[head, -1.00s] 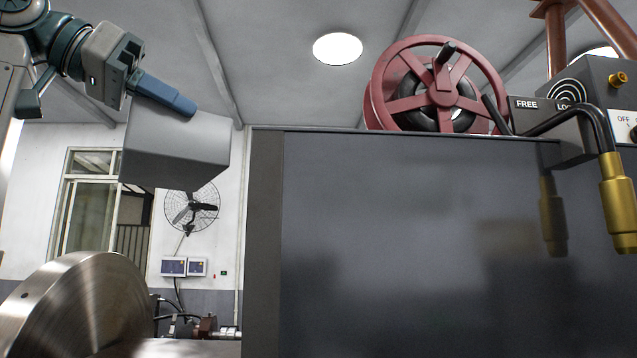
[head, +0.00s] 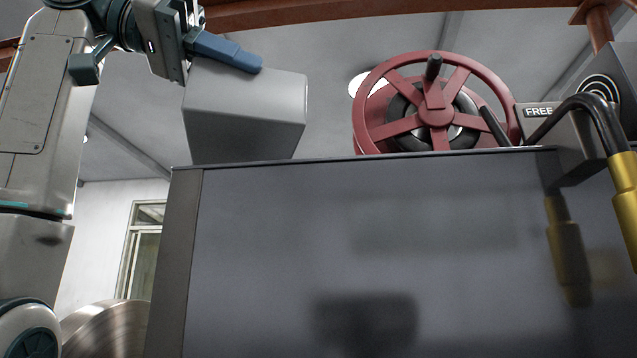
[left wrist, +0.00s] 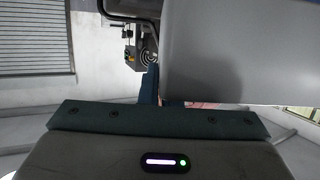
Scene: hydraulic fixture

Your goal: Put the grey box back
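The grey box (head: 245,108) is at the upper left of the head view, tilted slightly, just above the top edge of the dark fixture panel. Its lower part is partly hidden behind that edge. My left gripper (head: 225,52) is shut on the box near its top; one blue finger shows along the box's upper face, and the other finger is hidden. In the left wrist view the box (left wrist: 240,50) fills the upper right, with a blue finger (left wrist: 149,85) beside its left edge. My right gripper is not in view.
The large dark panel (head: 370,250) fills the front. A red handwheel (head: 436,112) stands above its top edge at right. A FREE-labelled unit (head: 545,112) with a black hose and brass fitting (head: 625,195) is farther right. A round metal disc (head: 105,328) is at lower left.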

